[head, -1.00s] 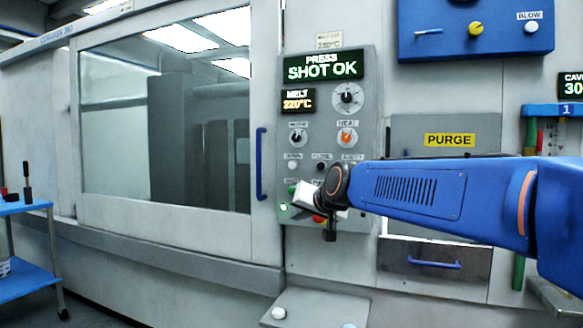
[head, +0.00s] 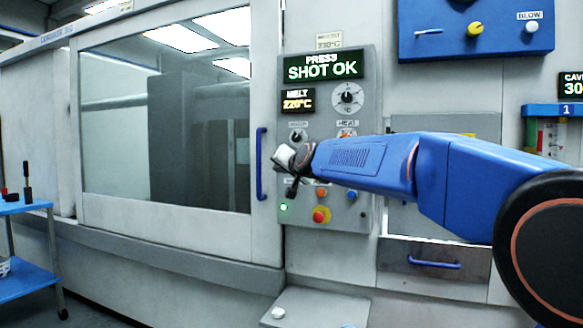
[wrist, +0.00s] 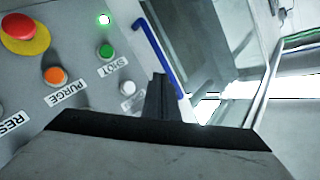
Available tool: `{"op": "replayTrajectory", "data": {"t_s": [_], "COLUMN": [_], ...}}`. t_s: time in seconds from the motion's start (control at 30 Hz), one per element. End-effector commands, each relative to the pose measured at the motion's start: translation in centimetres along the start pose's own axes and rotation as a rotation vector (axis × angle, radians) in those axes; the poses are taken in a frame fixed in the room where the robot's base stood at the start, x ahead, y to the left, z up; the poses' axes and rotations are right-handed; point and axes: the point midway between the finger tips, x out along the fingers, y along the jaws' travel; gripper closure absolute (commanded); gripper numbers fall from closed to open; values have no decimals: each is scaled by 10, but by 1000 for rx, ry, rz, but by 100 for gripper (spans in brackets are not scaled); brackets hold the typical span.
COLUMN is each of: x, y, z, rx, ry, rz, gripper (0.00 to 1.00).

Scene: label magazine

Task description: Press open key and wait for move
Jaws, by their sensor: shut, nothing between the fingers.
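The open key, a white round button (wrist: 127,88), sits on the grey control panel beside the green SHOT button (wrist: 106,50) in the wrist view. My gripper (head: 284,157) is at the panel's left edge, shut and empty. Its dark fingers (wrist: 157,98) show just right of the white button in the wrist view; whether they touch anything is unclear. The press display (head: 323,67) reads SHOT OK.
The red stop knob (head: 319,215) and orange purge button (head: 321,192) are close below my wrist. The blue door handle (head: 262,164) stands just left of the panel. The windowed door (head: 165,115) appears shut. A blue cart (head: 25,205) is at far left.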

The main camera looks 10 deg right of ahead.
Motion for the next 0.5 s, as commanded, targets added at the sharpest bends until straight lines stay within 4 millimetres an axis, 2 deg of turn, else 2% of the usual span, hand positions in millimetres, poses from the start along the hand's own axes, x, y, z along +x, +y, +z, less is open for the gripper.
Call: {"op": "replayTrajectory", "data": {"t_s": [0.17,0.5], "x": [3,23], "y": [2,17], "z": [-2,-16], "rx": [0,1], "ry": [-1,0], "rz": [1,2], "gripper": [100,100]}}
